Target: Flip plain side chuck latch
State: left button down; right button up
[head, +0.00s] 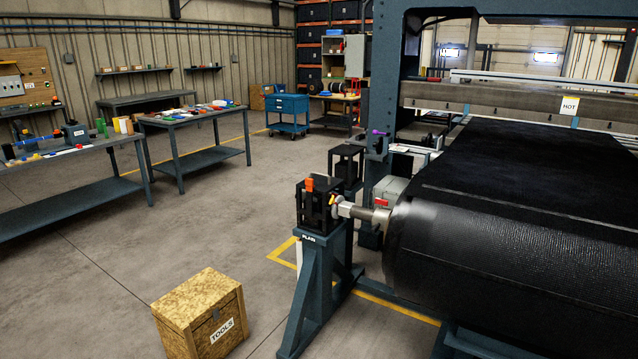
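The plain side chuck (318,208) is a black block on top of a blue-grey stand marked PLAIN (318,270). An orange-red piece, seemingly the latch (310,184), stands up at the top of the chuck. A metal shaft (362,212) runs from the chuck into the end of the large black roll (450,245). A second dark block on a stand (346,165) is just behind. Neither of my grippers shows in the head view.
A wooden TOOLS crate (203,315) stands on the floor left of the stand. The press frame (383,80) rises behind it, with a HOT sign (570,105) on the beam. Workbenches (190,120) and a blue cart (288,108) are further back. The floor to the left is clear.

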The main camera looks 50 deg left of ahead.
aim_at(309, 182)
jog(key=u, duration=1.55)
jog(key=i+j+z, duration=0.15)
jog(key=i+z, duration=0.25)
jog(key=i+j+z, duration=0.15)
jog(key=z, duration=0.25)
jog(key=i+j, duration=0.3)
jog(key=i+j+z, duration=0.15)
jog(key=i+j, duration=0.2)
jog(key=j, duration=0.15)
jog(key=i+j, duration=0.25)
jog(key=j, duration=0.15)
jog(key=i+j+z, duration=0.1)
jog(key=i+j, duration=0.2)
jog(key=j, duration=0.15)
jog(key=i+j+z, duration=0.1)
jog(key=i+j, duration=0.2)
jog(key=j, duration=0.15)
